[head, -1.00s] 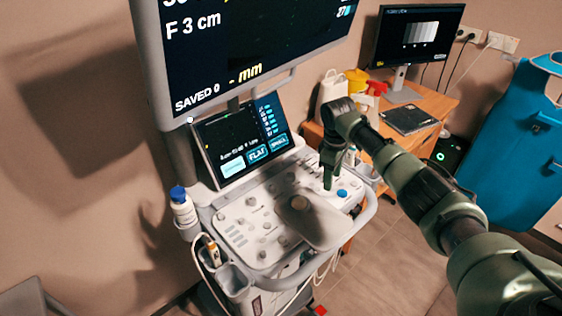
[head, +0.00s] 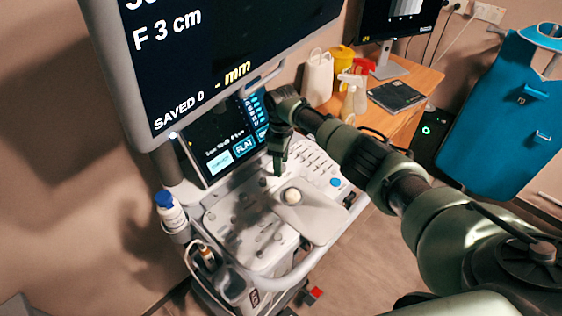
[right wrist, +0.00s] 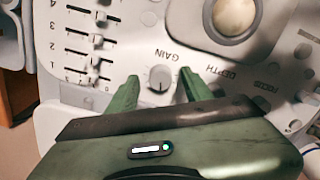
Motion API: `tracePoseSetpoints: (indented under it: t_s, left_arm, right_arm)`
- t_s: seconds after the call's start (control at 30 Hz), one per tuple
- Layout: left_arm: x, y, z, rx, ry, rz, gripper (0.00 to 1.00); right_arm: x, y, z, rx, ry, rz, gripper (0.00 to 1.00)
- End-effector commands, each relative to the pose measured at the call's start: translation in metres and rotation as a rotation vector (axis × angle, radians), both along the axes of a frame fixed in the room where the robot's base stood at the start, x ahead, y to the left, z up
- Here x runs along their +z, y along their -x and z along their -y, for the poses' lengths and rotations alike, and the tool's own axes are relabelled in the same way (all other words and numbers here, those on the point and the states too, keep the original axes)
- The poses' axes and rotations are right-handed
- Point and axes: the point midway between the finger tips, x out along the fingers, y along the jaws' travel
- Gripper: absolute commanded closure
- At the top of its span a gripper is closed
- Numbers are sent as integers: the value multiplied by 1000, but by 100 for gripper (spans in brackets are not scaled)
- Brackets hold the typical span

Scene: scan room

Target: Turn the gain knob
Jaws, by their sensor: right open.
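The gain knob (right wrist: 160,77) is a small round grey knob on the white control panel, beside the printed word GAIN in the right wrist view. My right gripper (right wrist: 158,84) is open, with its two green fingers on either side of the knob in that view. I cannot tell whether they touch it or how far above the panel they are. In the head view my right gripper (head: 277,168) points down over the panel (head: 322,222), behind the trackball (head: 292,196); the gain knob cannot be made out there. My left gripper is not in view.
The trackball (right wrist: 234,14) and the DEPTH and FOCUS controls lie close by on the panel, as do several sliders (right wrist: 97,40). The touch screen (head: 225,140) and large monitor (head: 215,55) rise behind. A capped bottle (head: 170,212) stands at the panel's left.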

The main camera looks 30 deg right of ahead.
Motion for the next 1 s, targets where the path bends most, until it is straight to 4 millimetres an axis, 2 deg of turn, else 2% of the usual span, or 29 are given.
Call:
tracePoseSetpoints:
  t_s: [0.13, 0.27, 0.3, 0.47, 0.77, 1.0]
  left_arm:
    - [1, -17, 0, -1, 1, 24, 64]
    - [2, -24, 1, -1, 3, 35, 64]
    - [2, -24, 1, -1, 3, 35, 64]
    - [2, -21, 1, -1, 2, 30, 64]
    - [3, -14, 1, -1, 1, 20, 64]
    - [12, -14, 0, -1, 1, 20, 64]
  right_arm:
    - [-3, 0, 0, 0, 1, 1, 50]
    - [-3, 0, 0, 0, 1, 1, 50]
    - [-3, 0, 0, 0, 1, 1, 55]
    - [-3, 0, 0, 0, 1, 1, 100]
    - [-2, 0, 0, -27, 0, 1, 100]
    - [-2, 1, -1, -152, -2, -1, 100]
